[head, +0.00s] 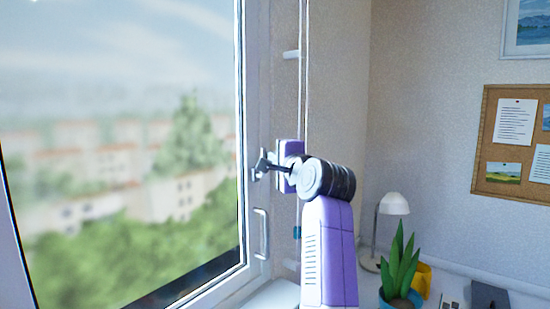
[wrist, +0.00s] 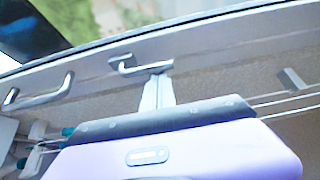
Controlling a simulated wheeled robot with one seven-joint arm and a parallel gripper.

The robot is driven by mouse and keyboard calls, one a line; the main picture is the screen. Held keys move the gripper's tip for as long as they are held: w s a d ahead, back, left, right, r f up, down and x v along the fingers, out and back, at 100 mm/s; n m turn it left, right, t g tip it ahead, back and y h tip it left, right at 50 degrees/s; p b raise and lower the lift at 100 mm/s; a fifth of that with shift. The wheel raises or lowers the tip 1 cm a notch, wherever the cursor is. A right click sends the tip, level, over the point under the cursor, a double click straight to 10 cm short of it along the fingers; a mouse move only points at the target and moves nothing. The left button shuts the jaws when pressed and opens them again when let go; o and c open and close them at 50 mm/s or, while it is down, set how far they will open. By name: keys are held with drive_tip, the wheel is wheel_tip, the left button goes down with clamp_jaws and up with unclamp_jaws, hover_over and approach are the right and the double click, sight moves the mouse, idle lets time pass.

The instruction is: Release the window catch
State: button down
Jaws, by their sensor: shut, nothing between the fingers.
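The window catch (wrist: 132,68) is a grey metal lever on the pale window frame in the wrist view. In the head view the catch (head: 261,164) is small, on the frame's right upright, beside my gripper. My gripper (wrist: 159,78) is shut and empty. Its pale fingers reach up to the right end of the lever and overlap it in the picture; I cannot tell whether they touch. In the head view my gripper (head: 272,168) points left at the catch, and the fingertips are hard to separate from it. The window (head: 130,130) looks closed.
A pull handle (head: 261,233) is on the frame below the catch; it also shows in the wrist view (wrist: 38,97). Thin cords (head: 303,90) run vertically beside the frame. A lamp (head: 393,204), a potted plant (head: 400,262) and a yellow item (head: 424,278) stand at right.

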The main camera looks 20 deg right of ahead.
drive_tip(key=shift+s+a+n+b, duration=0.15)
drive_tip(key=shift+a+n+b, duration=0.1)
drive_tip(key=shift+n+b, duration=0.3)
drive_tip(key=s+a+f+n+t+y+b, duration=0.3)
drive_tip(key=n+y+b, duration=0.4)
drive_tip(key=n+b, duration=0.8)
drive_tip(key=shift+a+f+t+y+b, duration=0.2)
drive_tip(key=shift+a+t+y+b, duration=0.15)
drive_tip(key=shift+a+b, duration=0.5)
drive_tip(key=shift+d+f+n, duration=0.15)
drive_tip(key=shift+f+n, duration=0.05)
drive_tip(key=shift+n, duration=0.05)
drive_tip(key=shift+r, duration=0.1)
wheel_tip(320, 180, up, 5)
drive_tip(key=d+p, duration=0.1)
drive_tip(key=p, duration=0.3)
drive_tip(key=w+f+b+v, duration=0.1)
drive_tip(key=b+v, duration=0.1)
drive_tip(key=v, duration=0.9)
drive_tip(key=shift+d, duration=0.35)
